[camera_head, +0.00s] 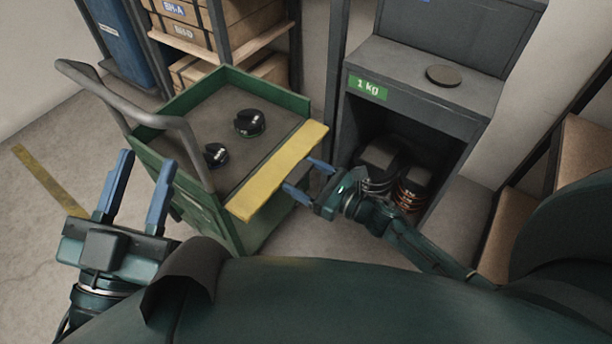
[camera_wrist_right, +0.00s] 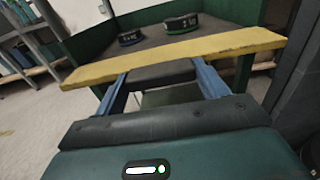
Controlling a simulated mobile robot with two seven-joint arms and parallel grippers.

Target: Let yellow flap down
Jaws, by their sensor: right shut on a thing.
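The yellow flap (camera_head: 278,174) is a flat bar along the right side of the green cart (camera_head: 190,198), about level with the cart's rim. My right gripper (camera_head: 298,174) reaches it from the right and is shut on it. In the right wrist view, the flap (camera_wrist_right: 172,56) lies across both blue fingers and hides their tips. My left gripper (camera_head: 142,168) is open and empty, in front of the cart's left side and apart from it.
Two black round weights (camera_head: 249,123) sit on the cart's deck, inside the rim. A grey handle (camera_head: 135,112) rises at its left. A grey cabinet (camera_head: 410,105) labelled 1 kg stands at the right, with dark weights (camera_head: 383,165) inside. Shelved crates (camera_head: 220,25) are behind.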

